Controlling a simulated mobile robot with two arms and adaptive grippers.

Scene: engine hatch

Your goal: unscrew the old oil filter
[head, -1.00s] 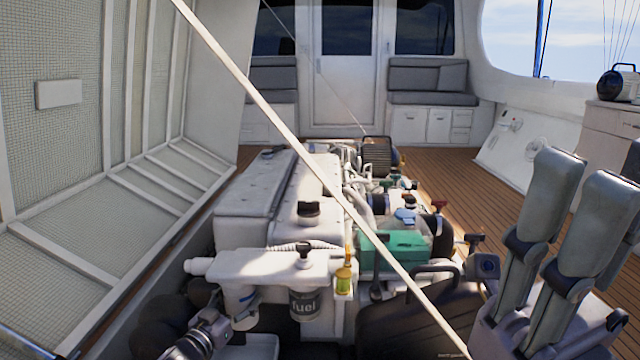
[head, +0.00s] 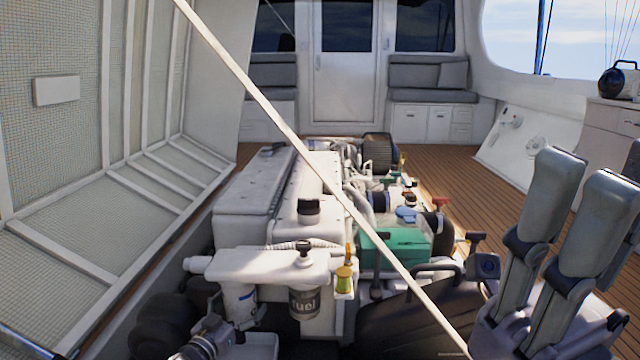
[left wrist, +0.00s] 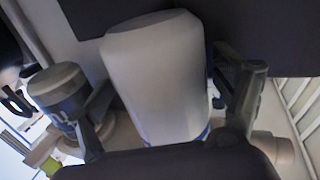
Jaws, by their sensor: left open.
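A white canister filter (head: 240,303) with a blue band hangs under the left part of the white bracket at the engine's near end. In the left wrist view the canister (left wrist: 158,75) fills the middle, between the fingers of my open left gripper (left wrist: 162,95). I cannot tell whether the fingers touch it. In the head view the left gripper (head: 215,335) is low at the bottom, just below and left of the canister. My right gripper (head: 570,215) is at the right, fingers pointing up, open and empty, away from the engine.
A dark fuel filter (head: 304,303) hangs close to the right of the white canister and also shows in the left wrist view (left wrist: 58,88). The white bracket (head: 262,266) is just above. A raised hatch (head: 60,170) stands at left. A pale strut (head: 265,105) crosses the view.

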